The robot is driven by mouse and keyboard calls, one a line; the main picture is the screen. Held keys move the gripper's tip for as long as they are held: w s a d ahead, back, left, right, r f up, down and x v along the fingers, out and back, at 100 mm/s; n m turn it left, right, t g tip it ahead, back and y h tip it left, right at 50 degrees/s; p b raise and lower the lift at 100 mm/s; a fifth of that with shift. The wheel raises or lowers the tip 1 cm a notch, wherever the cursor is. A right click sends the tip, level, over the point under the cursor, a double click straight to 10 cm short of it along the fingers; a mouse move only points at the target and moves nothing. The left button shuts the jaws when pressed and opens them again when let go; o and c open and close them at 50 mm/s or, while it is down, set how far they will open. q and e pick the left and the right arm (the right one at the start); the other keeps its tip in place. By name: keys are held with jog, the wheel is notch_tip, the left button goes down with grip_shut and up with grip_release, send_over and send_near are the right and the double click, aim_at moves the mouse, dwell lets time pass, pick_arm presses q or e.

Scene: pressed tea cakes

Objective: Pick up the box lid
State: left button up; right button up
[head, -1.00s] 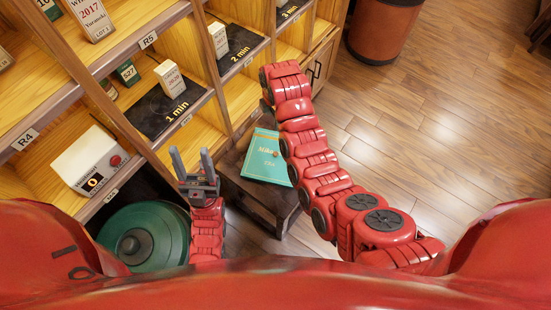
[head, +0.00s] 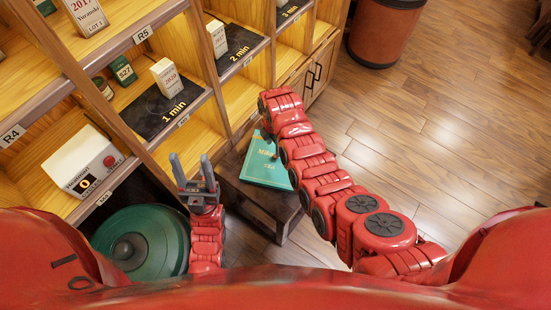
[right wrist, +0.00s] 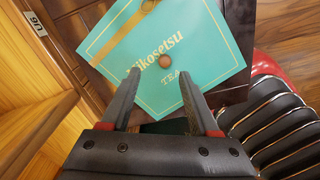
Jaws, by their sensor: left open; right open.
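The teal box lid (head: 266,163) with gold lettering and a small round brown knob lies on a dark low table (head: 262,203) in the head view. In the right wrist view the lid (right wrist: 205,40) reads "Mikosetsu TEA" and has a gold band across one corner. My right gripper (right wrist: 163,80) is open, with its two fingers pointing over the lid and the knob (right wrist: 166,61) between and just past their tips in the picture. Contact with the knob cannot be told. In the head view the right gripper is hidden behind its arm. My left gripper (head: 192,163) is open and empty, left of the table.
Wooden shelves with small tea boxes (head: 168,79) and black timer mats (head: 158,110) stand at left. A white device (head: 84,162) with a red button sits on a lower shelf. A green round container (head: 140,240) is below.

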aim_at(276, 159)
jog(key=f, duration=0.3)
jog(key=shift+s+d+f, duration=0.25)
jog(key=shift+d+f, duration=0.05)
jog(key=shift+f, duration=0.75)
grip_shut()
